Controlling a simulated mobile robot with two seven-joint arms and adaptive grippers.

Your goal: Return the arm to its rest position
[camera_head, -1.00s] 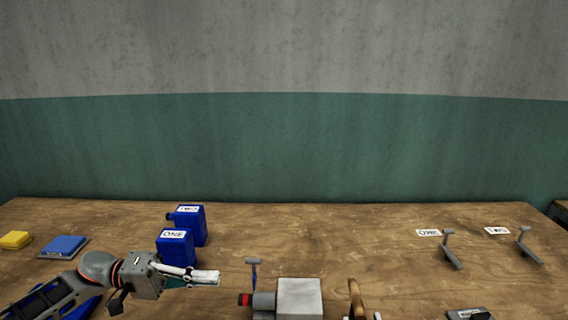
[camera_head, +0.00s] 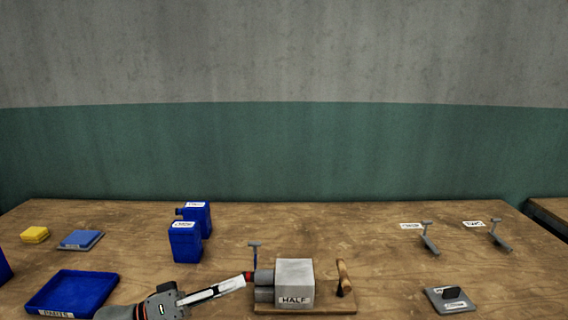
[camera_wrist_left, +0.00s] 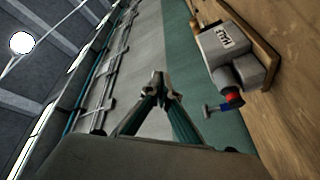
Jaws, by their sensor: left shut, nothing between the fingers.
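My left gripper (camera_head: 240,282) comes in from the lower left in the head view, with its tip pointing right close to the red end of the grey press marked HALF (camera_head: 295,282). Whether it touches the press cannot be told from the head view. In the left wrist view the left fingers (camera_wrist_left: 159,85) are shut with nothing between them. The press also shows in the wrist view at the upper right (camera_wrist_left: 222,42), apart from the fingers. My right gripper is in neither view.
Two blue containers (camera_head: 185,243) stand left of the press. A blue tray (camera_head: 42,292), a blue block (camera_head: 80,239) and a yellow block (camera_head: 34,234) are at the left. Two grey levers (camera_head: 430,240) and a grey plate (camera_head: 436,305) are at the right. The table between them is clear.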

